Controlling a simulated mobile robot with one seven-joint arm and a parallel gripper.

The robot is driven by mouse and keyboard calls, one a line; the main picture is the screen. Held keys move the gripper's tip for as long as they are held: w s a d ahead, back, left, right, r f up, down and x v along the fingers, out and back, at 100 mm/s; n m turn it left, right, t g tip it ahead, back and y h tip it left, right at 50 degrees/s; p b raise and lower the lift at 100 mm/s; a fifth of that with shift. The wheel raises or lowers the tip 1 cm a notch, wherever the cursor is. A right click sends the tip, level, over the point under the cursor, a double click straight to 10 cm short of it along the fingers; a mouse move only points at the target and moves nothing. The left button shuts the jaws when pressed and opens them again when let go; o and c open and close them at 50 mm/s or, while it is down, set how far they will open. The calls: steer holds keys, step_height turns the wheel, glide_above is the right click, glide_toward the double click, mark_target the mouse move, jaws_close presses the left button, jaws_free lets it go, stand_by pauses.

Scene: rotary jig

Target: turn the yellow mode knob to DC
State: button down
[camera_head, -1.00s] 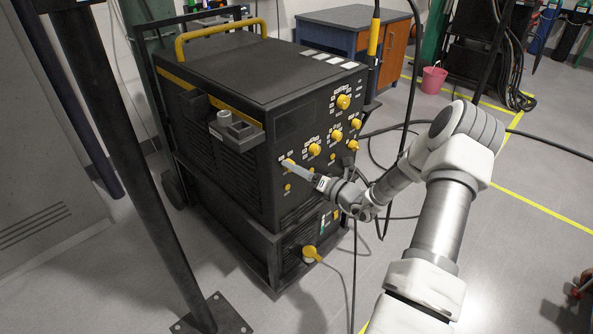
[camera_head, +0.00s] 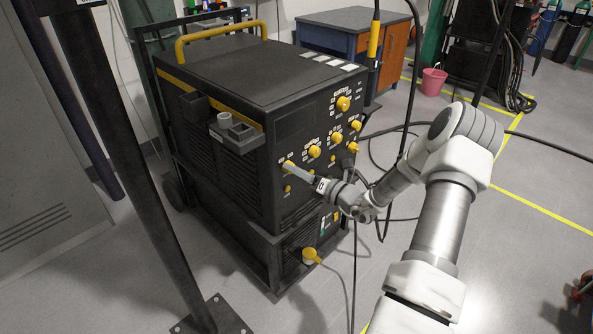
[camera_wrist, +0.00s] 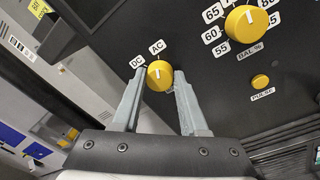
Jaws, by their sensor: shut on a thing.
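The yellow mode knob (camera_wrist: 160,76) is on the black front panel, with a DC label (camera_wrist: 137,62) at its upper left and an AC label (camera_wrist: 158,47) above it. Its pale pointer mark faces up, towards AC. My gripper (camera_wrist: 161,84) has one grey finger on each side of the knob and is shut on it. In the head view, my gripper (camera_head: 294,166) reaches the knob at the left of the panel, and the fingers partly hide it.
A larger yellow BAL % knob (camera_wrist: 246,19) and a small yellow PULSE button (camera_wrist: 261,81) are to the right on the panel. The black machine (camera_head: 250,75) carries more yellow knobs. Cables hang beside its right side. A dark post (camera_head: 125,170) stands at the left.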

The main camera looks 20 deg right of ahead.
steer(key=n+h+b, duration=0.1)
steer(key=n, duration=1)
steer(key=shift+s+a, duration=0.1)
steer(key=shift+a, duration=0.05)
stand_by(0.5)
steer(key=shift+c, duration=2.2)
jaws_free()
steer(key=shift+r, duration=0.1)
